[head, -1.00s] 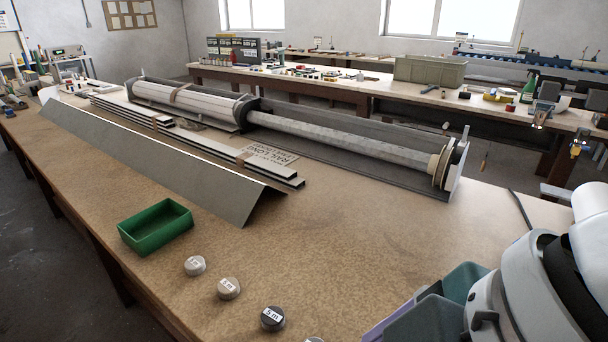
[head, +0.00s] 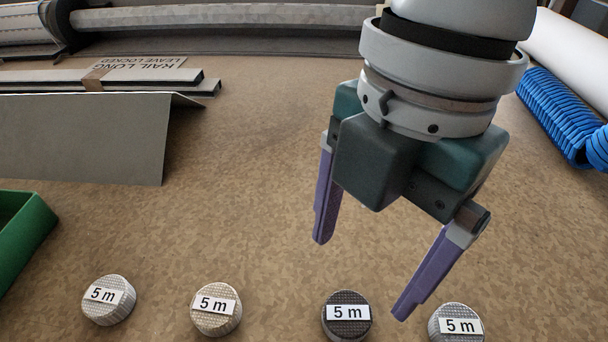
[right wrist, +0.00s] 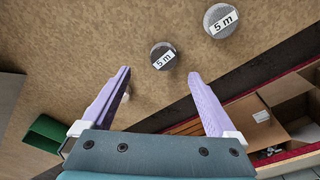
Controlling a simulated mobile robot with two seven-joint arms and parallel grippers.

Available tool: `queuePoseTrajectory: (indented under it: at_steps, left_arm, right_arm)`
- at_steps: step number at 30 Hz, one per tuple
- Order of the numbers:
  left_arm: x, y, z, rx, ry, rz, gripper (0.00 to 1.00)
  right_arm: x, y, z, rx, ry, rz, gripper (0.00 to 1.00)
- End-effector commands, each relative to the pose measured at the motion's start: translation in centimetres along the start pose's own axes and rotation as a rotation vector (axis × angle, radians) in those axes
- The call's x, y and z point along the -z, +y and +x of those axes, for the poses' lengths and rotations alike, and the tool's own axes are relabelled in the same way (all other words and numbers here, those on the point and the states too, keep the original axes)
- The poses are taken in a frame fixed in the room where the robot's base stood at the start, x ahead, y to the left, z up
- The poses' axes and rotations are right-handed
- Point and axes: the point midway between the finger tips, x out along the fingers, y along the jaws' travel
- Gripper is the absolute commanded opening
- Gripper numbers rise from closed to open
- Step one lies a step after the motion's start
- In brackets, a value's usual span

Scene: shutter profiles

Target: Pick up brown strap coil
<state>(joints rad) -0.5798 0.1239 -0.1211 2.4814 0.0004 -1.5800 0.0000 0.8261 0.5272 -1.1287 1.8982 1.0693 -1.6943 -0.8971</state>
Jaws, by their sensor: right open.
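Several round strap coils labelled "5 m" stand in a row near the table's front edge. The darkest, a dark brown coil (head: 346,328), is third from the left in the head view and also shows in the right wrist view (right wrist: 162,48). Beside it are a beige coil (head: 216,318) and a grey coil (head: 457,338); another light grey coil (head: 108,312) is at the left. My right gripper (head: 362,278) is open and empty above the table, its purple fingers apart. In the right wrist view the dark coil lies just beyond the gap between its fingertips (right wrist: 160,75). My left gripper is not in view.
A green tray (head: 22,235) is at the left. Behind are a grey angled profile (head: 85,140), rails (head: 140,77) and a long roller tube (head: 220,16). A blue coiled hose (head: 560,115) is at the right. An open cardboard box (right wrist: 245,118) shows in the right wrist view.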

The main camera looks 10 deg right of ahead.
Motion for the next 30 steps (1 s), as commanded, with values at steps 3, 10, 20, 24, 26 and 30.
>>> queuePoseTrajectory:
  at_steps: [3, 10, 20, 24, 26, 30]
  left_arm:
    - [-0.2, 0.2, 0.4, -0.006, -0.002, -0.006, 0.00]
    - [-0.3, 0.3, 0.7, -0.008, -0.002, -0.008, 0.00]
    - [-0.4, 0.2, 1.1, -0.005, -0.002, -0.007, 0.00]
    - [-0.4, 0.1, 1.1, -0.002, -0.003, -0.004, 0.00]
    - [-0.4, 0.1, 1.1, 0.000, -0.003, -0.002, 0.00]
    - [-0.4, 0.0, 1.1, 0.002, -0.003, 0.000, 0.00]
  right_arm:
    - [0.1, -0.1, 1.9, 0.001, 0.002, 0.001, 0.93]
    - [0.1, -0.7, 5.1, 0.002, 0.002, 0.002, 0.93]
    - [0.1, -0.7, 7.6, -0.003, 0.000, 0.000, 0.93]
    - [0.1, -0.7, 7.5, -0.003, 0.000, 0.000, 0.91]
    - [0.1, -0.7, 7.5, -0.003, 0.000, 0.000, 0.84]
    - [0.1, -0.7, 7.5, -0.003, 0.000, 0.001, 0.68]
